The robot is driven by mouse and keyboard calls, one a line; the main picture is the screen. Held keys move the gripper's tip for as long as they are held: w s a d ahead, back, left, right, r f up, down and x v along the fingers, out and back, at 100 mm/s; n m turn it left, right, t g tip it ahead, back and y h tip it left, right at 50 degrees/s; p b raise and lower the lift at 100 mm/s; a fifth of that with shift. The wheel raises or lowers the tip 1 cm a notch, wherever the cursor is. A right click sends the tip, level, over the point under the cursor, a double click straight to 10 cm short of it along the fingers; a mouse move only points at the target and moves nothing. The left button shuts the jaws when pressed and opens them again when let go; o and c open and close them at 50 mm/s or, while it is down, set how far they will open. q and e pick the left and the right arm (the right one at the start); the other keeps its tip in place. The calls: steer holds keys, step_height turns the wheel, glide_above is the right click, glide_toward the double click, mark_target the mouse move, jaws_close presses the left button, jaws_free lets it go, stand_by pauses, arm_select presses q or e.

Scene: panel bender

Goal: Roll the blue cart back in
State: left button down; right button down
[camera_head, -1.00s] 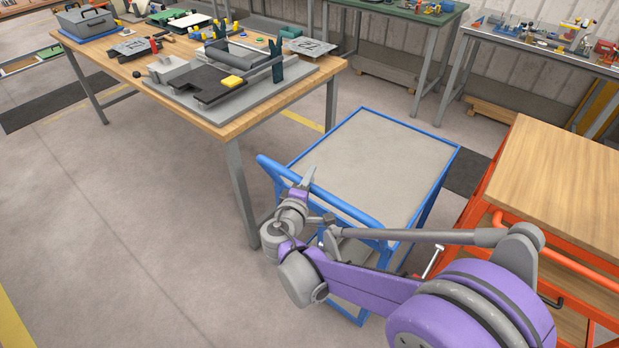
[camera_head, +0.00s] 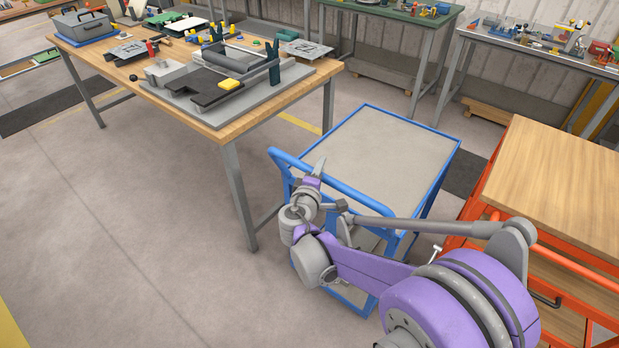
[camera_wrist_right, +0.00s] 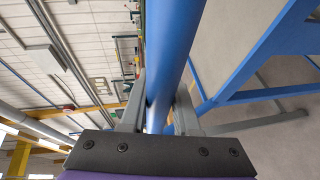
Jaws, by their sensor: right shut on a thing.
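The blue cart (camera_head: 384,158) has a grey top and a blue frame with a push handle (camera_head: 335,182) along its near side. It stands between the wooden workbench on the left and the orange cart on the right. My right gripper (camera_head: 318,170) is at the handle, left of its middle. In the right wrist view the blue handle tube (camera_wrist_right: 172,50) runs between the two fingers of my right gripper (camera_wrist_right: 160,100), which are shut around it. My left gripper is not in view.
The wooden workbench (camera_head: 215,125) with fixtures and tools stands close at the left; its near leg (camera_head: 240,195) is beside the cart. The orange cart (camera_head: 553,165) with a wooden top is close at the right. Green-topped and grey benches stand behind. Open floor (camera_head: 110,230) lies at the left front.

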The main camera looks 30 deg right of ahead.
steer(key=w+d, duration=0.4)
steer(key=d, duration=0.6)
steer(key=w+d, duration=0.4)
steer(key=d, duration=0.7)
steer(key=shift+w, duration=0.35)
steer(key=shift+d+r, duration=0.1)
steer(key=shift+r, duration=0.05)
steer(key=c, duration=1)
jaws_free()
steer(key=o, duration=0.3)
steer(key=shift+w+d, duration=0.1)
steer(key=shift+o, duration=0.2)
steer(key=v, duration=1.1)
